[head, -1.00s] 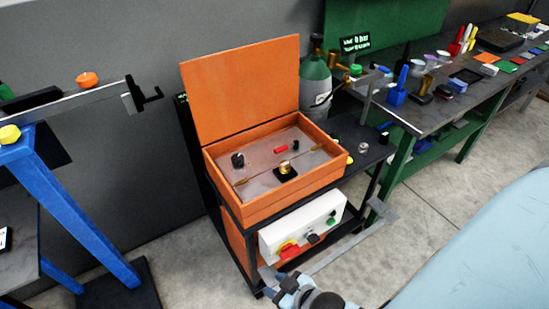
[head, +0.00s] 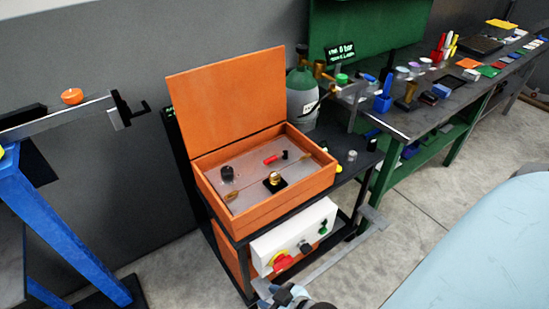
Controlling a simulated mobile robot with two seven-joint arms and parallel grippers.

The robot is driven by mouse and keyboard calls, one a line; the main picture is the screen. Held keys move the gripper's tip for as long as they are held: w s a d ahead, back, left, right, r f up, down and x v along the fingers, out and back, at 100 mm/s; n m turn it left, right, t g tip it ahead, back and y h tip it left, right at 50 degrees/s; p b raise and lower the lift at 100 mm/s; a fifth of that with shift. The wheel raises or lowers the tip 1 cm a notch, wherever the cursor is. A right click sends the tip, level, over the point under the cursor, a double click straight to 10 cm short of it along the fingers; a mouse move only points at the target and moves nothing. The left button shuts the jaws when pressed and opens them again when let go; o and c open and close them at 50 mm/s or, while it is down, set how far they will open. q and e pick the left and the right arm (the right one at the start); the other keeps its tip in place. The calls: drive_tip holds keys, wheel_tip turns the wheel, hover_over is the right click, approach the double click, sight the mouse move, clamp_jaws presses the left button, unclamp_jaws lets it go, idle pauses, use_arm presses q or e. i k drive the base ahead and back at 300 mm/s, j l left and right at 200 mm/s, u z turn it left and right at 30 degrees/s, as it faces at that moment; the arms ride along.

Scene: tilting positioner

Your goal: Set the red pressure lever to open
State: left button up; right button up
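The red pressure lever (head: 270,160) is a small red handle on the grey panel inside the open orange box (head: 262,215). It lies nearly flat, its red part to the left and a small black part at its right. Its labels are too small to read. My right gripper (head: 268,291) is at the bottom edge of the head view, partly cut off. It is low in front of the cart, well below and apart from the lever. Its finger opening cannot be made out. My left gripper is not in view.
The box's orange lid (head: 225,95) stands upright behind it. A black knob (head: 227,173) and a brass fitting (head: 275,179) share the panel. A white control box (head: 295,238) with a red-yellow switch sits below. A gas cylinder (head: 302,95) stands behind; a workbench is at right.

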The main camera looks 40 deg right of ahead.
sight(284, 154)
drive_tip(key=l, duration=0.75)
drive_tip(key=k+l, duration=0.1)
drive_tip(key=l, duration=0.7)
